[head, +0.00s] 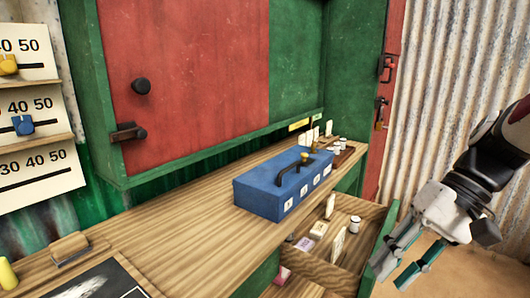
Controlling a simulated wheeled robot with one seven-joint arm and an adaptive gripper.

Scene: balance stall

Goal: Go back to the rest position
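My gripper (390,274) hangs at the lower right, pointing down and to the left. Its two teal-tipped fingers are apart, and I see nothing between them. It is beside the green front of an open drawer (378,238), overlapping its edge in the picture; I cannot tell if they touch. My arm comes in from the right edge.
The drawer holds a white jar (355,224), upright cards and small boxes. A blue box (262,195) stands on the wooden counter (175,208). A red and green cabinet (190,80) stands behind. Corrugated wall and bare floor lie at right.

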